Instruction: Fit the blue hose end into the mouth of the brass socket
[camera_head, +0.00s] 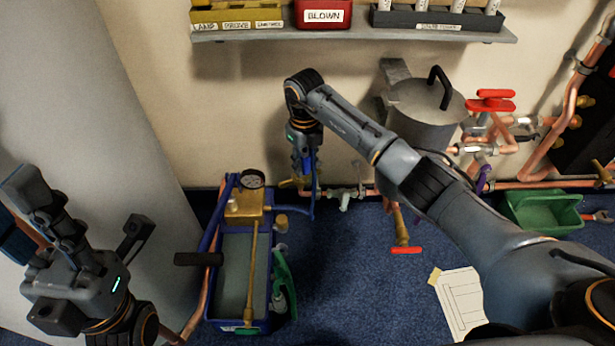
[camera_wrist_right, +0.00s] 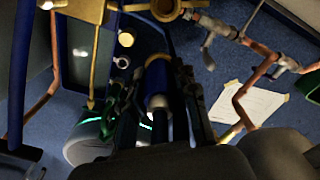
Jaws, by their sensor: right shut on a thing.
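My right gripper (camera_head: 304,160) points down near the wall and is shut on the blue hose (camera_head: 314,184). In the right wrist view the blue hose end (camera_wrist_right: 156,78), with a pale band, lies between the fingers of the right gripper (camera_wrist_right: 158,92). The brass socket (camera_head: 290,183) is just below and left of this gripper, partly hidden. In the wrist view a round brass mouth (camera_wrist_right: 165,7) shows at the top edge, apart in the picture from the hose end. My left gripper (camera_head: 100,270) is open and empty at the lower left.
A blue pump tank (camera_head: 212,300) with a brass block and gauge (camera_head: 252,179) stands left of the socket. Copper pipes (camera_head: 545,185) run along the wall. A grey pot (camera_head: 425,110), a green bin (camera_head: 540,212) and a paper sheet (camera_head: 460,300) are to the right.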

